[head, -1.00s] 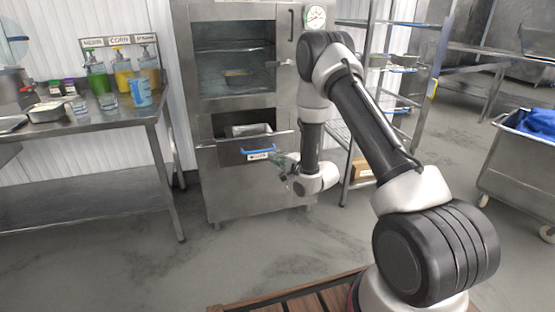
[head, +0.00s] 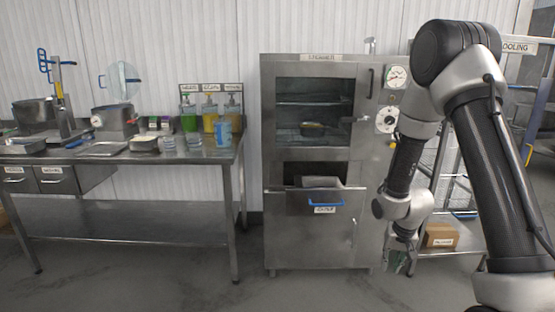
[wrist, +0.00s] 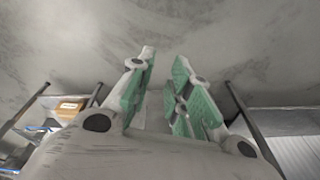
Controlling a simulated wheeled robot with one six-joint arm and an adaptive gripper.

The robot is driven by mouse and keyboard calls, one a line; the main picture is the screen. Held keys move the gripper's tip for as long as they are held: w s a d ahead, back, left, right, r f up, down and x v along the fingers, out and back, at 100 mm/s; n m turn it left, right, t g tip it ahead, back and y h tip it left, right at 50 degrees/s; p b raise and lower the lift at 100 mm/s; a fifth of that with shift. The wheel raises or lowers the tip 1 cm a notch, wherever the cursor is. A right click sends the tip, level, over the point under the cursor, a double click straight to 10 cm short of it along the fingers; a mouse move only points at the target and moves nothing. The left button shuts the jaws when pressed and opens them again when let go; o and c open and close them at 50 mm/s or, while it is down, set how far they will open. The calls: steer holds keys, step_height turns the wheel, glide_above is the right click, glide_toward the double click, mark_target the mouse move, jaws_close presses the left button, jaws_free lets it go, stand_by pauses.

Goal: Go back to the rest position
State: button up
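My gripper (head: 403,258) hangs low at the right in the head view, in front of the lower right side of the steamer (head: 310,62). In the wrist view my gripper (wrist: 162,75) shows two green-padded fingers set apart, with only grey floor between and beyond them. It is open and empty. My arm is bent, with its elbow high at the right of the head view.
The steamer's drawer with a blue handle (head: 325,205) stands partly out. A steel table (head: 150,158) with pots, trays and colored bottles is at the left. A wire rack with a cardboard box (head: 441,236) stands at the right. Open floor lies in front.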

steer(key=s+r+n, duration=0.1)
steer(key=s+r, duration=0.7)
steer(key=r, duration=0.3)
steer(key=s+r+n+t, duration=0.1)
steer(key=s+r, duration=0.7)
steer(key=r, duration=0.3)
steer(key=s+r+n+t, duration=0.1)
steer(key=s+r, duration=0.8)
steer(key=r, duration=0.2)
steer(key=shift+d+r, duration=0.3)
steer(key=shift+r, duration=0.05)
